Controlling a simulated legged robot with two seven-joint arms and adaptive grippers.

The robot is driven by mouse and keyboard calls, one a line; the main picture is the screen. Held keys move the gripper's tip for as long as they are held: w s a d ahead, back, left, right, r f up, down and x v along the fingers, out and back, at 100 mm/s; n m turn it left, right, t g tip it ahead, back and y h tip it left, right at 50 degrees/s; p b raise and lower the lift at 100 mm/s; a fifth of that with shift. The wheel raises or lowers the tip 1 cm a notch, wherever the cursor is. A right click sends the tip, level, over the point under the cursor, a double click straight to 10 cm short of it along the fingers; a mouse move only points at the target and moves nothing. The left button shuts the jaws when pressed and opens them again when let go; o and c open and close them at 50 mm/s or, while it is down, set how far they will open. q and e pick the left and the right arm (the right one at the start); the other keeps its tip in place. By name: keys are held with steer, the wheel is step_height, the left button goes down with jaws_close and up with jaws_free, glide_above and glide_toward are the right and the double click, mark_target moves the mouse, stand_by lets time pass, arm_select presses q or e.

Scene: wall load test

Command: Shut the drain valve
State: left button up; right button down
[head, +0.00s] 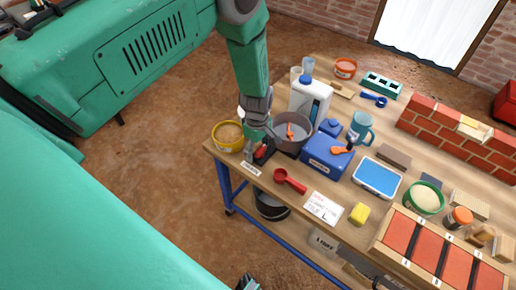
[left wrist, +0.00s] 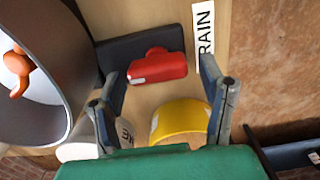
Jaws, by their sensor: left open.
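The drain valve's red handle (left wrist: 157,66) sits on a black base (left wrist: 122,50) beside a white label (left wrist: 206,35) reading "RAIN" in the left wrist view. In the head view the red handle (head: 261,151) is partly hidden by my arm, near the table's left corner. My left gripper (head: 253,150) is over the valve. In the left wrist view its open fingers (left wrist: 160,78) point at the red handle, one to each side, with nothing held. What looks like my right gripper (head: 248,283) shows at the bottom edge of the head view, cut off.
A grey pot (head: 292,132) with an orange spoon stands right of the valve; a yellow tub (head: 228,136) stands left. A red scoop (head: 289,181), blue box (head: 327,157) and white sign (head: 323,208) lie nearby. A black bucket (head: 271,206) is under the table.

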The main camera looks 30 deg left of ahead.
arm_select(q)
steer(key=shift+d+r, duration=0.15)
steer(key=shift+d, duration=0.25)
steer(key=c, duration=1.1)
steer(key=shift+d+r, duration=0.2)
steer(key=shift+d, duration=0.45)
steer(key=shift+c, duration=0.3)
steer(key=shift+a, duration=0.4)
